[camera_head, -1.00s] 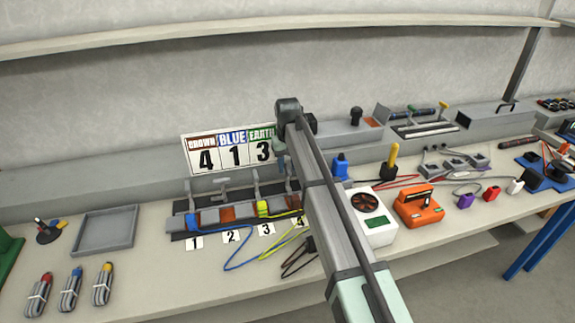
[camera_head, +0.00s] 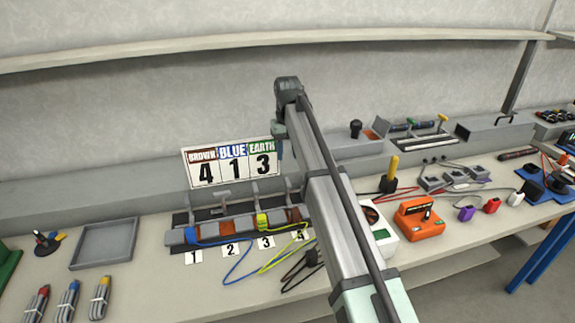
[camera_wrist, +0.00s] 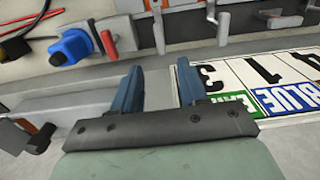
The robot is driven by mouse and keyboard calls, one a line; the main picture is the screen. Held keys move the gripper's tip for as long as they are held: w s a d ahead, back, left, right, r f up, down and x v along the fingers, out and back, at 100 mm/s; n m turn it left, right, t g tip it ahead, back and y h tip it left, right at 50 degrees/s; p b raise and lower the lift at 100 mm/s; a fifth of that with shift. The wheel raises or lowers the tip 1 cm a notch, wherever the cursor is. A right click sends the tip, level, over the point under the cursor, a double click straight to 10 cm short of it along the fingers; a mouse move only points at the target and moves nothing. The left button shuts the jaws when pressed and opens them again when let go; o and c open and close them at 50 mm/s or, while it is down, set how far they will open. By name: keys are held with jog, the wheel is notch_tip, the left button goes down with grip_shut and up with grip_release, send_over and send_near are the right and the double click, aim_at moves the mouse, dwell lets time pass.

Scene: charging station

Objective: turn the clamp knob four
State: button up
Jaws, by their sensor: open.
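Several numbered clamps stand in a row on a dark base (camera_head: 180,219) in the head view. The number four label (camera_head: 303,236) is at the right end, beside my arm, which hides part of that clamp. In the wrist view, which is upside down, an upright grey clamp handle (camera_wrist: 158,28) is probably clamp four's; another (camera_wrist: 212,14) stands to its right. My gripper (camera_wrist: 158,88) is open and empty, with its two blue fingers apart. It is in front of the grey ledge beside the sign, apart from the clamp handles. In the head view my arm mostly hides it.
The sign (camera_head: 231,162) reads brown 4, blue 1, earth 3 and stands behind the clamps. A blue plug-like part (camera_wrist: 72,46) and a red lever (camera_wrist: 109,45) are left of the fingers in the wrist view. An orange box (camera_head: 419,219) is right of my arm.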

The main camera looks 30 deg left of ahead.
jog(key=shift+r, duration=1.7)
